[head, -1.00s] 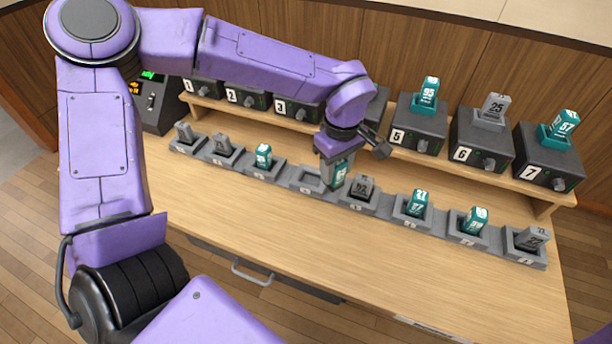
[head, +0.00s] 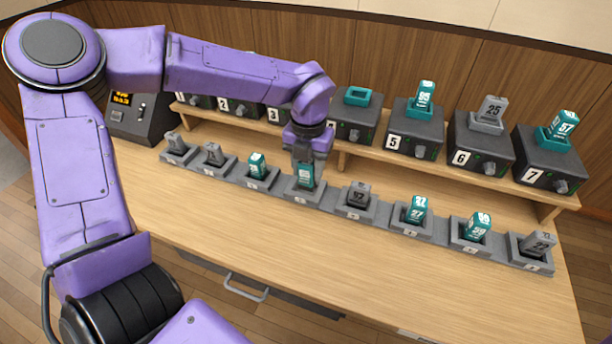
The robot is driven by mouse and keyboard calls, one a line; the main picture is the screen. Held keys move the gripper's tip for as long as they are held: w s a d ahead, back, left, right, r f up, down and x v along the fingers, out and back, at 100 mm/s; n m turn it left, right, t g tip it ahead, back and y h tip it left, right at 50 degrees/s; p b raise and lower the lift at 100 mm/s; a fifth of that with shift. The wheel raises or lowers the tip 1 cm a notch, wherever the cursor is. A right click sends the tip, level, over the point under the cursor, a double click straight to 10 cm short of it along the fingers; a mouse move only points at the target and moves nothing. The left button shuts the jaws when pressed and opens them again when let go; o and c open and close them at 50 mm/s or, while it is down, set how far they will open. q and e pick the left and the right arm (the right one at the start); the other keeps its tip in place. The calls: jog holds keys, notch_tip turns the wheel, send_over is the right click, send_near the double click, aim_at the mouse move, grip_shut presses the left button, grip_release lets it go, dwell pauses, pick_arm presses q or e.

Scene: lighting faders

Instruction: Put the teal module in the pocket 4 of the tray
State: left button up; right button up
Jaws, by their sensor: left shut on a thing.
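My left gripper (head: 305,157) points down and is shut on a teal module (head: 306,177) with white markings. The module stands upright at the fourth pocket from the left of the grey tray row (head: 290,192). Its lower end appears to be within that pocket's rim; the gripper hides its top, and I cannot tell whether it is fully seated. The pocket labels are too small to read. My right gripper is not in view.
Numbered dark boxes stand on the shelf behind; one has an empty teal socket (head: 357,96). The table front (head: 330,260) is clear.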

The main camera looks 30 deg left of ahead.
pick_arm(q)
jog(key=w+a+f, duration=0.1)
jog(key=f, duration=0.1)
jog(key=w+a+f, duration=0.1)
jog(key=w+f, duration=0.1)
jog(key=w+a+f+p, duration=0.1)
jog(key=w+a+f, duration=0.1)
jog(key=shift+w+a+f, duration=0.1)
jog(key=shift+w+f, duration=0.05)
jog(key=shift+f, duration=0.25)
notch_tip(320, 180, down, 3)
jog(key=shift+r, duration=0.1)
jog(key=shift+f, duration=0.25)
jog(key=shift+f, duration=0.15)
jog(key=o, duration=1.1)
notch_tip(320, 180, up, 13)
jog(key=shift+f+b, duration=0.2)
jog(key=shift+b, duration=0.1)
